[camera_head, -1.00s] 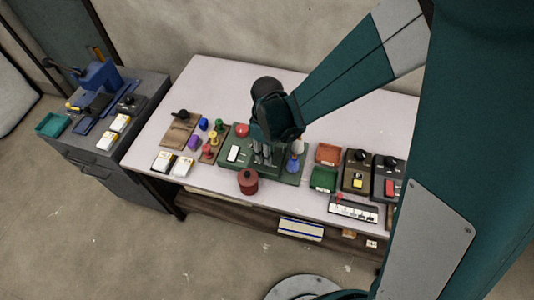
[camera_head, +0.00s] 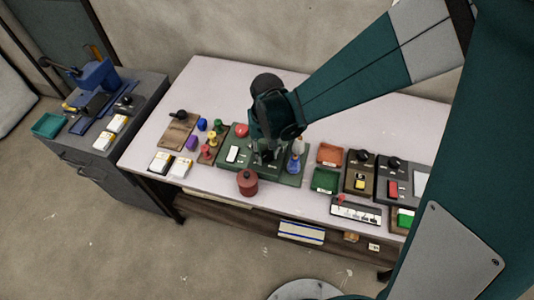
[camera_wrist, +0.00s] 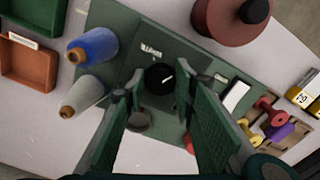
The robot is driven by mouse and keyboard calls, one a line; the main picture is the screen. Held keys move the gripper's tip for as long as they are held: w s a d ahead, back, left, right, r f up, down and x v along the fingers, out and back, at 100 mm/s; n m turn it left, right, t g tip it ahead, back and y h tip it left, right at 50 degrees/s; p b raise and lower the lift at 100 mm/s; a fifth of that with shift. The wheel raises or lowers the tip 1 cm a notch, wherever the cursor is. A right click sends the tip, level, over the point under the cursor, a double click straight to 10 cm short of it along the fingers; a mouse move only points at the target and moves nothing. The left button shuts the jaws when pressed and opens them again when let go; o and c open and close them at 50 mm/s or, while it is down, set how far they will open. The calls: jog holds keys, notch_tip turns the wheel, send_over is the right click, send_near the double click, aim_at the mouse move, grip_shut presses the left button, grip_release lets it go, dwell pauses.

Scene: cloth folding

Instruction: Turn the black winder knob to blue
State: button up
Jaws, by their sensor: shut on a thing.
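In the head view my gripper (camera_head: 266,150) comes down over the green base (camera_head: 290,178) and hides the knob. A blue cone (camera_wrist: 93,46) and a pale grey cone (camera_wrist: 82,93) stand on the base beside the knob.
A dark red lidded pot (camera_head: 247,182) stands at the base's front edge. A white switch (camera_head: 232,154) and red button (camera_head: 241,130) lie to the left. Orange (camera_head: 329,154) and green (camera_head: 325,180) trays sit to the right. The table's back is clear.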

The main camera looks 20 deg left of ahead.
aim_at(267, 155)
jog(key=shift+m, duration=1.2)
jog(key=o, duration=0.9)
jog(key=shift+r, duration=0.15)
jog(key=shift+r, duration=5.85)
